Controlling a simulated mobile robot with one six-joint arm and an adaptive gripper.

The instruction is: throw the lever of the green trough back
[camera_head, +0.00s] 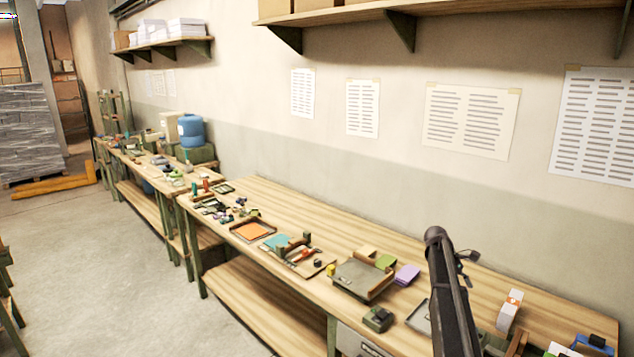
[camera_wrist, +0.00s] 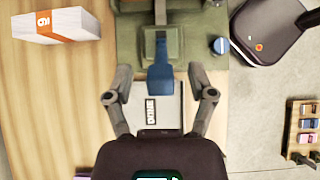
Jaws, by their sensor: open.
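In the wrist view, a green trough-like body (camera_wrist: 185,47) lies at the top middle, beyond my fingers. A blue lever-like piece (camera_wrist: 160,78) sticks out from it toward my gripper. My gripper (camera_wrist: 160,72) is open, with one finger on each side of the blue piece. Gaps show on both sides, and neither finger appears to touch it. I cannot tell how far above or below it the fingertips are. In the head view my arm covers part of the bench, and I cannot make out the gripper or the trough there.
A white box with an orange band (camera_wrist: 58,25) lies at the upper left of the wrist view, and on the bench in the head view (camera_head: 509,311). A dark rounded object (camera_wrist: 270,28) is at the upper right. A grey tray (camera_head: 350,280) stands left of my arm.

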